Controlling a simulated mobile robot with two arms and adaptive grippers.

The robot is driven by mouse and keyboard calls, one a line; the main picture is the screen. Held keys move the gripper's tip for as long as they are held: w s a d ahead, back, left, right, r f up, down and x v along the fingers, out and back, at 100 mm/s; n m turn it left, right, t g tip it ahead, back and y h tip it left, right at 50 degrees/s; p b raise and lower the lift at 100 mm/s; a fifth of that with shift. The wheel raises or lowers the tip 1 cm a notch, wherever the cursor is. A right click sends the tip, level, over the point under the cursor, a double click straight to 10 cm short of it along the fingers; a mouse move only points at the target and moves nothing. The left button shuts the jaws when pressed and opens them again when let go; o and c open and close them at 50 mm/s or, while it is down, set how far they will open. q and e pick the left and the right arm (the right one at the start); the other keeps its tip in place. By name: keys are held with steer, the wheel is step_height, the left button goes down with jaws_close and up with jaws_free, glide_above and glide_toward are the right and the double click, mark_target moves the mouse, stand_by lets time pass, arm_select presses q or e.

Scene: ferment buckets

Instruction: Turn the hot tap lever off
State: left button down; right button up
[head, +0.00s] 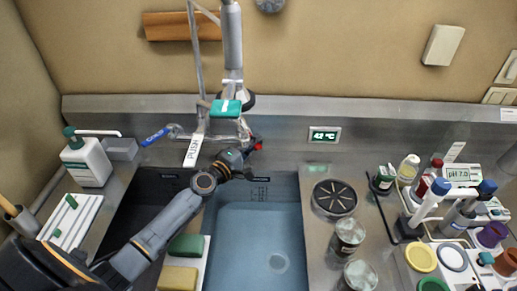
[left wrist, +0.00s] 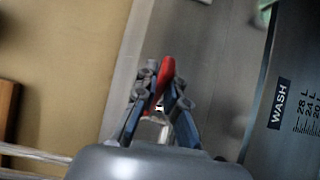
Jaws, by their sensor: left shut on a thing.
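The red hot tap lever (head: 258,145) is at the right end of the wall tap (head: 225,133), above the back edge of the sink. My left gripper (head: 250,152) reaches it from the left over the sink. In the left wrist view the red lever (left wrist: 166,72) stands between the two fingers of my left gripper (left wrist: 162,82), which are shut on it. The blue lever (head: 156,136) is at the left end of the tap. My right gripper is out of view.
The blue sink basin (head: 255,240) lies below. A white soap bottle (head: 88,162) stands at left. Sponges (head: 180,278) lie by the front of the basin. A drain strainer (head: 334,197), glass jars (head: 349,233) and several bottles crowd the right counter. A lit temperature display (head: 324,135) is on the back wall.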

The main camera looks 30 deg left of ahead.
arm_select(q)
steer(key=shift+s+a+h, duration=0.15)
steer(key=shift+h, duration=0.15)
steer(key=c, duration=1.4)
jaws_free()
steer(key=shift+s+f, duration=0.1)
steer(key=shift+s, duration=0.25)
steer(key=v, duration=1.1)
steer(key=shift+s+a, duration=0.1)
